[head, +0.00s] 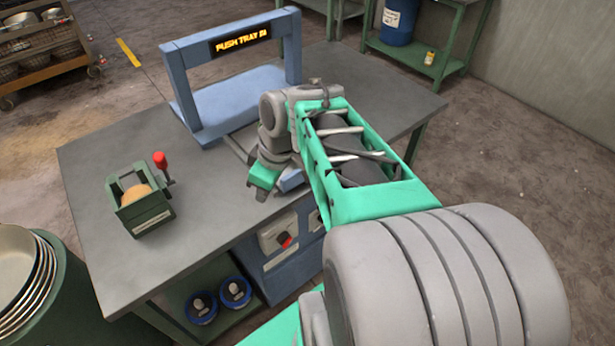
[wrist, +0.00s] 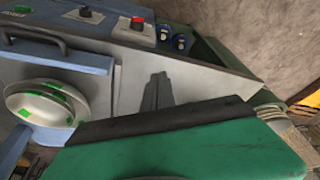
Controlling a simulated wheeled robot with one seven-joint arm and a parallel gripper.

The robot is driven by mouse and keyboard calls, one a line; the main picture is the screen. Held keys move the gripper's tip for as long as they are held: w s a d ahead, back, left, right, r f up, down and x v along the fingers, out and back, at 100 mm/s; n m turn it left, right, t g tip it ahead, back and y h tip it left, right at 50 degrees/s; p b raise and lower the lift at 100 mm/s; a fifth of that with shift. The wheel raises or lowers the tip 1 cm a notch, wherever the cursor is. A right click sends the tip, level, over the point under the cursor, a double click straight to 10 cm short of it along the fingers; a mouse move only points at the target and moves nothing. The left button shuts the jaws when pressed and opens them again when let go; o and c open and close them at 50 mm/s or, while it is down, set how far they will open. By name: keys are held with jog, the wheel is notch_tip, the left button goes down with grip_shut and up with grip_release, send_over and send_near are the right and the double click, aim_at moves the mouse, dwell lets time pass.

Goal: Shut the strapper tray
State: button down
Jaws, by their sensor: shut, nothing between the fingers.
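The blue strapper (head: 180,85) stands on the grey bench, its arch carrying a lit display that reads "PUSH TRAY" with the last word unclear. The tray (head: 290,180) shows in the head view only as a blue piece beside my gripper; my arm hides the rest. In the wrist view the blue tray (wrist: 85,58) has a dark bar handle (wrist: 35,38) on its front. A stack of pale bowls (wrist: 45,105) with green patches sits behind that front. My gripper (head: 262,195) is shut and empty, just left of the tray in the head view, above the bench's front part.
A small green box (head: 145,215) with a red-knobbed lever stands on the bench (head: 95,170) at left. A blue cabinet front (head: 285,265) with a red knob is below the front edge. Metal bowls (head: 25,270) are stacked at lower left.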

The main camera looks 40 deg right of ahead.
jog(key=s+d+f+n+t+y+b, duration=0.1)
jog(key=s+d+n, duration=0.3)
jog(key=d, duration=0.5)
jog(key=s+d+n+t+y, duration=0.2)
jog(key=d+n, duration=0.5)
jog(key=d, duration=0.2)
jog(key=w+a+f, duration=0.4)
jog(key=w+f, duration=0.3)
jog(key=w, duration=0.2)
jog(key=shift+f, duration=0.4)
jog(key=shift+w, duration=0.1)
